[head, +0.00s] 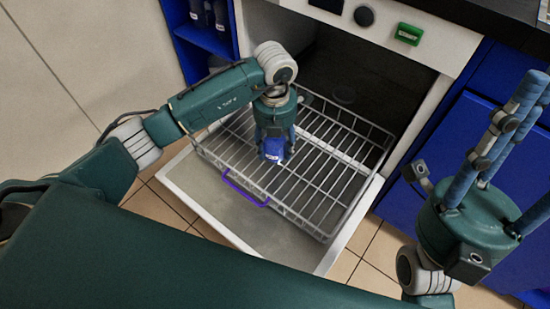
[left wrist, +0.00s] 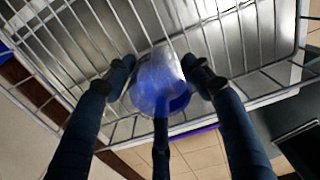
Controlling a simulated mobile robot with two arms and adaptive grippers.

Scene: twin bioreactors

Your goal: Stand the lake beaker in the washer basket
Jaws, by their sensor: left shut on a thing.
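The lake beaker (head: 273,149) is a small blue vessel under my left gripper (head: 274,146) in the head view. My left gripper is shut on it, with fingers on both sides of it in the left wrist view. There the beaker (left wrist: 160,84) looks translucent blue with a pale part. The washer basket (head: 325,165) is a grey wire rack, and the beaker is over its front left part. I cannot tell whether the beaker touches the wires. My right gripper (head: 535,140) is at the right edge, its fingers apart and nothing seen between them.
The basket rests on the washer's lowered door (head: 215,200), with a purple handle (head: 245,190) at its front. The washer's dark opening is behind. Most of the basket looks empty. A blue shelf (head: 205,35) with bottles stands at the back left, and blue cabinets (head: 480,140) at the right.

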